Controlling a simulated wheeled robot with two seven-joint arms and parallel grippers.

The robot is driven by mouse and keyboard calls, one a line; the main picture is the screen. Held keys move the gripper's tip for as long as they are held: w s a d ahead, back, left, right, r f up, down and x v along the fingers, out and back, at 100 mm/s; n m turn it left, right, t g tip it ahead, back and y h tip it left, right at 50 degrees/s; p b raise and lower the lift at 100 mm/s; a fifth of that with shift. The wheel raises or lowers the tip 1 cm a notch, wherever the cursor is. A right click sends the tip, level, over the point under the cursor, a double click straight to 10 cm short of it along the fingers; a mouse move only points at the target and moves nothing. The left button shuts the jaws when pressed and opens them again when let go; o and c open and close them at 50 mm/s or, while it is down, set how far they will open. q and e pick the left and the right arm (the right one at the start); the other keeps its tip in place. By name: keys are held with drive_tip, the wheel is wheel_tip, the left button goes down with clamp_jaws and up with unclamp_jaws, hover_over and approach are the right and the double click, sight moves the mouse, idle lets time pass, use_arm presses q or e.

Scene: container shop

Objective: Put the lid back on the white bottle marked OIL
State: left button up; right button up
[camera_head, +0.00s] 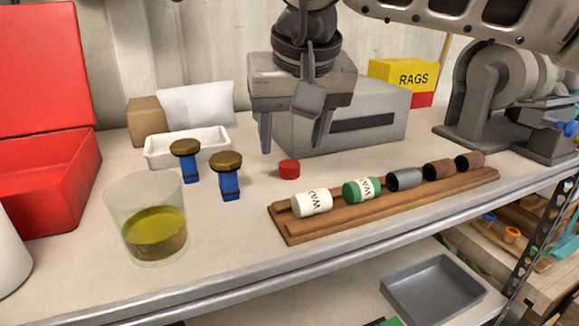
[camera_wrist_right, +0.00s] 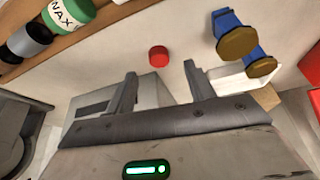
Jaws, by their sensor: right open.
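A small red lid (camera_head: 289,169) lies on the bench top, behind the wooden rack. It also shows in the right wrist view (camera_wrist_right: 158,55). My right gripper (camera_head: 294,142) is open and empty, pointing down, with its fingers apart above and behind the lid. In the wrist view, the lid is beyond the two fingertips (camera_wrist_right: 160,85), not between them. A white rounded container (camera_head: 11,250) is cut off at the left edge of the head view; no OIL marking shows on it, so I cannot tell if it is the bottle. My left gripper is not in view.
A wooden rack (camera_head: 283,229) holds several cylinders, two marked WAX. Two blue pieces with brown tops (camera_head: 230,187), a clear cup of yellow liquid (camera_head: 154,230) and a white tray (camera_head: 160,160) stand left. A grey box (camera_head: 391,124) is behind. A red case (camera_head: 45,65) stands far left.

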sight(289, 162)
use_arm(q)
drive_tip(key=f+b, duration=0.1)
drive_tip(key=b, duration=0.2)
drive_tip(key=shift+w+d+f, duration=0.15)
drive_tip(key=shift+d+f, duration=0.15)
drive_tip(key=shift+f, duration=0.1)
use_arm(e)
drive_tip(key=x, duration=0.5)
drive_tip(key=shift+d, duration=0.1)
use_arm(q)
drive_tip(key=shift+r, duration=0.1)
use_arm(e)
drive_tip(key=shift+w+f, duration=0.1)
drive_tip(key=shift+w, duration=0.05)
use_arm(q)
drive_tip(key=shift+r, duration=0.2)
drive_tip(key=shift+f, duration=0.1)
use_arm(e)
drive_tip(key=c, duration=1.1)
drive_tip(key=shift+r, duration=0.2)
